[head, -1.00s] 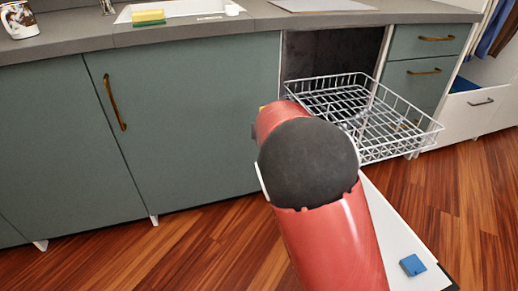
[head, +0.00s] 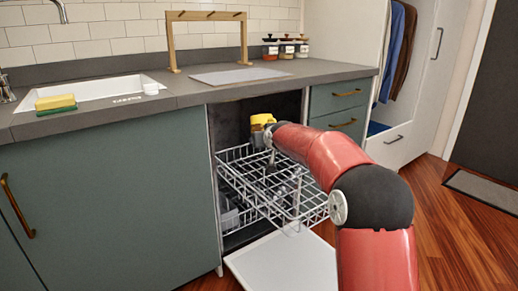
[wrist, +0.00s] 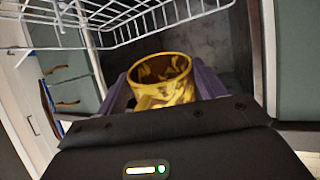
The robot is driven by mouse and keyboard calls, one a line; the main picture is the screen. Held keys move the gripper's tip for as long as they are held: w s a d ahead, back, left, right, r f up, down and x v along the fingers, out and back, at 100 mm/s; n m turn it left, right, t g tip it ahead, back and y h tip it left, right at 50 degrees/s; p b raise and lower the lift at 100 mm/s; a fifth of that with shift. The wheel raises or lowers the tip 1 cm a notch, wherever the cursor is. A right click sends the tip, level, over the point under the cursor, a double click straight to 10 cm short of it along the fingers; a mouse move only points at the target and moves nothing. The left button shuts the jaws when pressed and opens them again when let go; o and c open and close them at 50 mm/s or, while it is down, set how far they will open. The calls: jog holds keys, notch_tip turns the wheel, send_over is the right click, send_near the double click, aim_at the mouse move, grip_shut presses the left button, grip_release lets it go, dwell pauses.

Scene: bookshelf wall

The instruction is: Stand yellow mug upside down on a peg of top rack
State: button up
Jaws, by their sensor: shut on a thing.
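The yellow mug (head: 262,123) shows in the head view at the back of the dishwasher's top rack, just beyond the end of my arm. In the wrist view the yellow mug (wrist: 163,80) has a mottled gold pattern, and its round rim is visible. My gripper (wrist: 165,97) is shut on it, with a finger on each side. The top rack (head: 272,183) is a white wire basket, pulled out of the dishwasher. My arm covers part of it, and single pegs are hard to make out. The rack's wires (wrist: 150,22) also show in the wrist view.
A lower rack (head: 235,215) sits below, above the open dishwasher door (head: 285,265). The counter (head: 190,95) above holds a sink, a sponge (head: 55,103), a wooden peg stand (head: 172,42) and several jars. Open floor lies to the right.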

aim_at(264, 122)
jog(key=shift+a+f+b, duration=0.1)
jog(key=shift+f+b, duration=4.55)
jog(key=shift+f, duration=1.8)
jog(key=shift+f+b, duration=0.3)
jog(key=shift+f, duration=0.05)
jog(key=o, duration=1.3)
jog(key=shift+o, duration=0.2)
notch_tip(264, 122, up, 19)
jog(key=p, duration=0.4)
jog(key=shift+p, duration=0.4)
jog(key=shift+r, duration=0.55)
